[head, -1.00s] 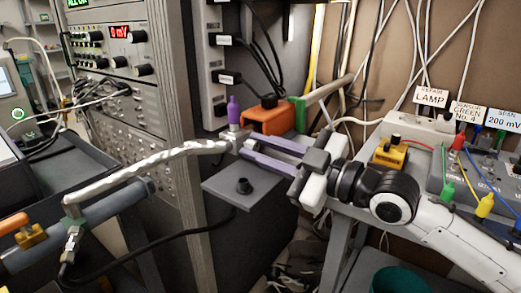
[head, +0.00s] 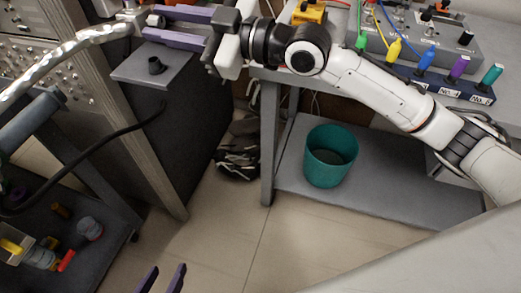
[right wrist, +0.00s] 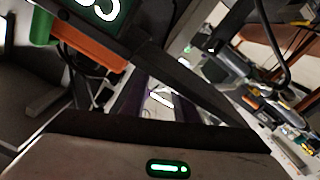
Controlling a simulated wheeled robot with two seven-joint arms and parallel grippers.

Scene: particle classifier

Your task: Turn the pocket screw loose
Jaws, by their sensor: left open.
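My right gripper (head: 148,22) is at the top left of the head view, its two purple fingers pointing left with a gap between them. The tips are at a metal fitting (head: 130,14) on the end of a silvery ribbed tube (head: 65,52); I cannot tell whether they grip it. A black knob (head: 155,66) stands on a grey box (head: 150,75) just below the fingers. I cannot tell which part is the pocket screw. My left gripper (head: 164,278) is open and empty at the bottom edge, above the floor, far from these parts.
A grey rack (head: 110,110) stands at the left. A dark cart (head: 85,250) with small parts is at the lower left. A teal bin (head: 330,157) sits on the lower shelf of the right bench. A black cable (head: 90,155) crosses at left.

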